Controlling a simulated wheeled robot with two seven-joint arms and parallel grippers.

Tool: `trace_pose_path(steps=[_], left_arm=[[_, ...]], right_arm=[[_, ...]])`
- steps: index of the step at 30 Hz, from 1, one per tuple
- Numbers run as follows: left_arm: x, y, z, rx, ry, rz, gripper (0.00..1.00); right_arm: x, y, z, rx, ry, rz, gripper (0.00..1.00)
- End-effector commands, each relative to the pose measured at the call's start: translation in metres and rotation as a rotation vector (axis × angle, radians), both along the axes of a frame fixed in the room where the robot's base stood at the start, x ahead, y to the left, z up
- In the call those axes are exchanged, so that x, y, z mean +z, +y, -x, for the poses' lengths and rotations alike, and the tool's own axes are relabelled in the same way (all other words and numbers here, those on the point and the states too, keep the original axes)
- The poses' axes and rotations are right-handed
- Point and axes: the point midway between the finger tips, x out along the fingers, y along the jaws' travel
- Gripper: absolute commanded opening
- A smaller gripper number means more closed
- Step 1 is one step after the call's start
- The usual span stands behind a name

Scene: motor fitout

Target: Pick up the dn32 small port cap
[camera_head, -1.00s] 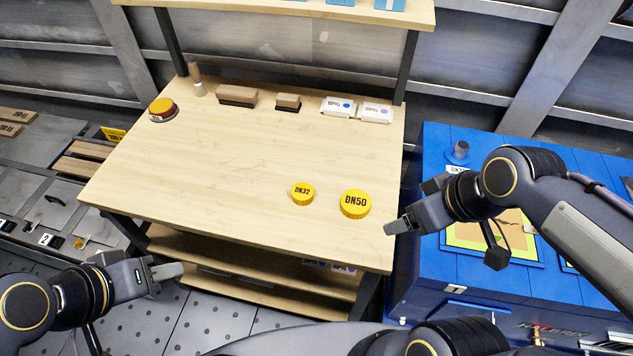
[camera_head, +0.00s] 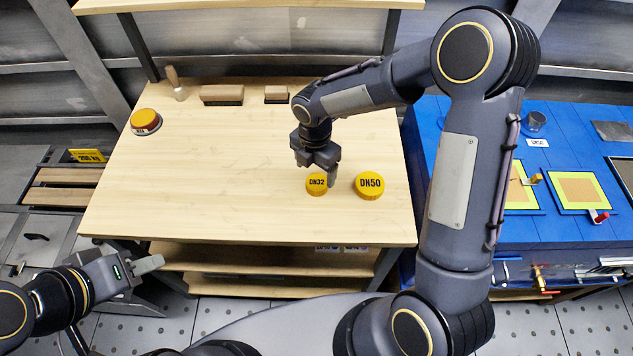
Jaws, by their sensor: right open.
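The small yellow DN32 cap (camera_head: 316,184) lies flat on the wooden workbench (camera_head: 200,190), near its front right. The larger yellow DN50 cap (camera_head: 369,186) lies a little to its right. My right gripper (camera_head: 321,176) is open and points down right at the DN32 cap. One finger shows in front of the cap's right edge; I cannot tell whether it touches the cap. My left gripper (camera_head: 150,264) is off the bench's front left edge, away from the caps; its jaw gap is not clear.
A blue cabinet (camera_head: 560,225) stands to the right. The bench's left and middle are clear.

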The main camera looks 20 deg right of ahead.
Motion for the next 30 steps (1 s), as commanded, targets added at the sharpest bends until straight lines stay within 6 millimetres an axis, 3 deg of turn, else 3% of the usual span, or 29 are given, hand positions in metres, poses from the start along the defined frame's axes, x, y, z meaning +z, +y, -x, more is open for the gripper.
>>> trace_pose_path(steps=[9,18,29,30], left_arm=[[0.008,0.0,0.0,0.0,0.0,0.0,0.36],[0.008,0.0,0.0,0.0,0.0,0.0,0.36],[0.008,0.0,0.0,0.0,0.0,0.0,0.36],[0.008,0.0,0.0,0.0,0.0,0.0,0.36]], right_arm=[[-0.043,-0.003,0.003,-0.003,0.003,0.0,0.76],[-0.049,-0.003,0.003,-0.004,0.001,-0.001,0.76],[-0.048,-0.003,0.003,-0.005,0.0,-0.001,0.3],[-0.048,-0.003,0.003,-0.005,0.0,-0.001,0.29]])
